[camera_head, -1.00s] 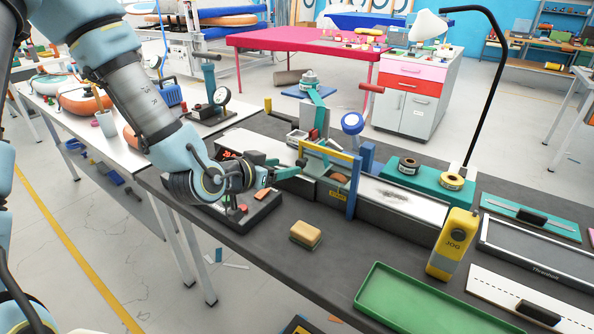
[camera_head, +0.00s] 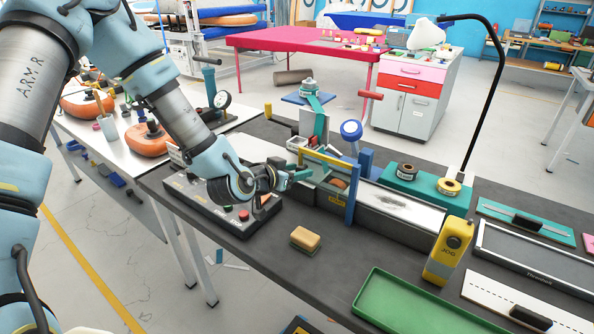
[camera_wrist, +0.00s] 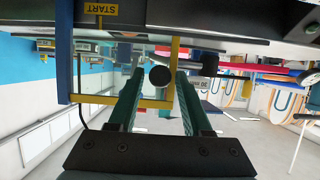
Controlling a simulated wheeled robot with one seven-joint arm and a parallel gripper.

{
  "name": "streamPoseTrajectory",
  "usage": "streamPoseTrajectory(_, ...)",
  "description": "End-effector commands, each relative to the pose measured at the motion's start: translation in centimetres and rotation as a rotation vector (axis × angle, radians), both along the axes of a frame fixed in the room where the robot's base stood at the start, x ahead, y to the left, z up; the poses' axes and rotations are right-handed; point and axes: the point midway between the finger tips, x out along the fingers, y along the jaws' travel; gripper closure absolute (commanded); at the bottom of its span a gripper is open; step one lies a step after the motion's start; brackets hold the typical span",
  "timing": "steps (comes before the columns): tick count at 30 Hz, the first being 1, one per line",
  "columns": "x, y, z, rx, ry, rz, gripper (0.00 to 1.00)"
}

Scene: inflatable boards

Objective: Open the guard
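The guard (camera_head: 330,162) is a yellow-and-blue frame over the long machine on the dark bench. In the wrist view its yellow bars (camera_wrist: 120,101) cross behind and beside my fingers. A round black knob (camera_wrist: 160,77) shows between the two teal fingertips, with a gap on each side. My gripper (camera_wrist: 160,73) is open. In the head view my gripper (camera_head: 300,174) is at the guard's left end, close to it. The knob is not clear in the head view, and I cannot tell whether the fingers touch it.
A control box with buttons (camera_head: 205,207) lies beneath my forearm. A sponge-like block (camera_head: 305,239), a yellow JOG pendant (camera_head: 449,250) and a green tray (camera_head: 405,312) are on the bench in front. A teal stand with tape rolls (camera_head: 427,177) is right of the guard.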

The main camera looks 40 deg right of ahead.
Motion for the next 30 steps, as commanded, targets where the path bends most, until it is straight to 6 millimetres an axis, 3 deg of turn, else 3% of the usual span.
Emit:
streamPoseTrajectory(2,0.0,0.01,0.01,0.0,0.0,0.0,0.61)
streamPoseTrajectory(12,0.0,0.01,0.03,0.0,0.0,0.0,0.99)
streamPoseTrajectory(30,0.01,0.01,0.04,-0.001,0.0,0.0,1.0)
